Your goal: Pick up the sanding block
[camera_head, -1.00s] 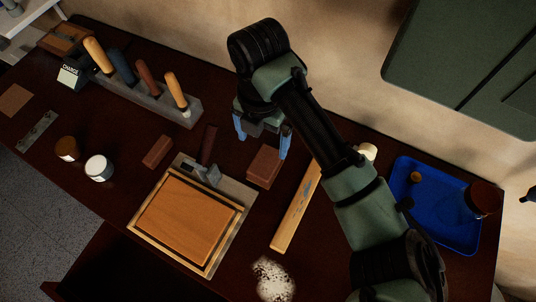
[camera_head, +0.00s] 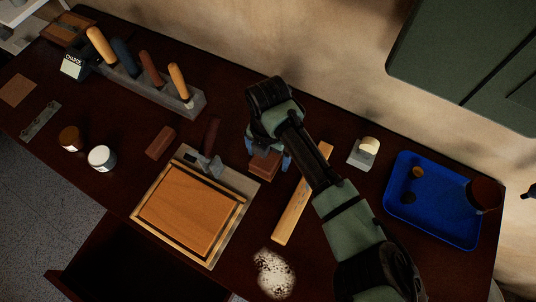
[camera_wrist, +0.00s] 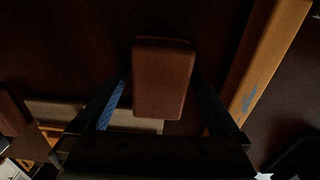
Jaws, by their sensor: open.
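A reddish-brown block (camera_head: 264,168), which looks like the sanding block, lies on the dark bench right of the framed wooden board. My gripper (camera_head: 267,157) is over it, pointing down, with its blue fingers open on either side. In the wrist view the block (camera_wrist: 163,82) sits between the two fingers of my gripper (camera_wrist: 163,106), with a gap showing on each side. The wrist hides part of the block in the head view. A smaller reddish block (camera_head: 160,142) lies farther left.
A wooden strip (camera_head: 301,200) lies close right of the block. The framed board (camera_head: 190,213) and a hand tool (camera_head: 210,150) are to its left. A rack of handled tools (camera_head: 150,85) stands behind left. A blue tray (camera_head: 433,225) and a pale cylinder (camera_head: 365,150) are at right.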

